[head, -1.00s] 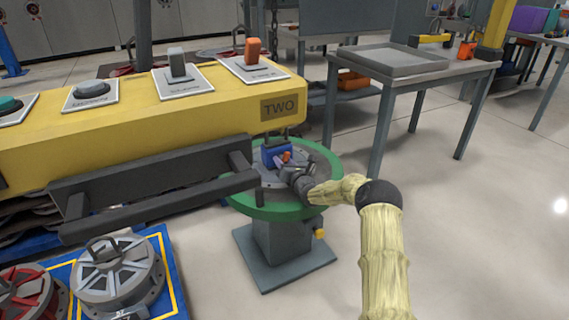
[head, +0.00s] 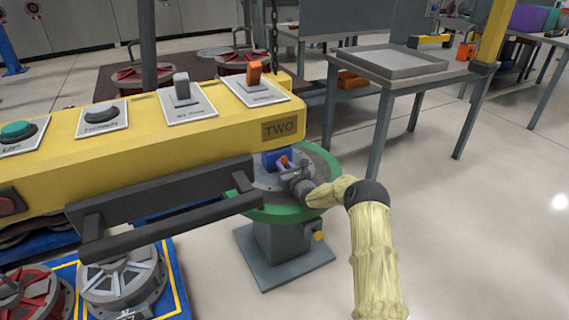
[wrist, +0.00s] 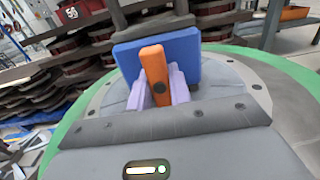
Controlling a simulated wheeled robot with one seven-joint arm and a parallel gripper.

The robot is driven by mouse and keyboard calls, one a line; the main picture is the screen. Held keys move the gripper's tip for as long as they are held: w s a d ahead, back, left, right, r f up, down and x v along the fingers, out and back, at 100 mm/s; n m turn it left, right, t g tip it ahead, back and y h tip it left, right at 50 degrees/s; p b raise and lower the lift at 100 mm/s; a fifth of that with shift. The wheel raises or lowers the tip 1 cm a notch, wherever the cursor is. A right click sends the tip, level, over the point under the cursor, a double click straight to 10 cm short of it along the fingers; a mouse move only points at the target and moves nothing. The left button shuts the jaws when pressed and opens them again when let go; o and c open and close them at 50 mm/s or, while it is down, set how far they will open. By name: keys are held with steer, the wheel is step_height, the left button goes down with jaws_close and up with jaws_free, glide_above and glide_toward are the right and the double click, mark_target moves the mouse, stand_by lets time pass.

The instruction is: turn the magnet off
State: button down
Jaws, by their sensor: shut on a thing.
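A blue block with an upright orange lever (wrist: 155,75) stands on a round grey plate with a green rim (head: 330,195). The blue block (wrist: 195,60) is behind the lever in the wrist view. My gripper (wrist: 157,92) has two lilac fingers, one on each side of the lever, and is shut on it. In the head view my gripper (head: 287,163) reaches the block from the right, and the yellow panel hides the block's top.
A yellow panel (head: 225,140) marked TWO carries buttons, a grey switch and an orange switch (head: 254,72). A dark bar (head: 170,228) juts out below it. Drums (head: 122,275) stand at lower left. A grey table (head: 420,75) stands behind; floor at right is clear.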

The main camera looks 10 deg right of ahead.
steer(key=c, duration=1.3)
jaws_free()
steer(key=shift+s, duration=0.1)
steer(key=shift+s+d+p, duration=0.25)
steer(key=shift+s+p, duration=0.05)
steer(key=shift+s, duration=0.25)
steer(key=p+v, duration=0.4)
steer(key=v, duration=1.2)
steer(key=shift+p, duration=0.35)
steer(key=shift+s+f, duration=0.1)
steer(key=shift+s, duration=0.05)
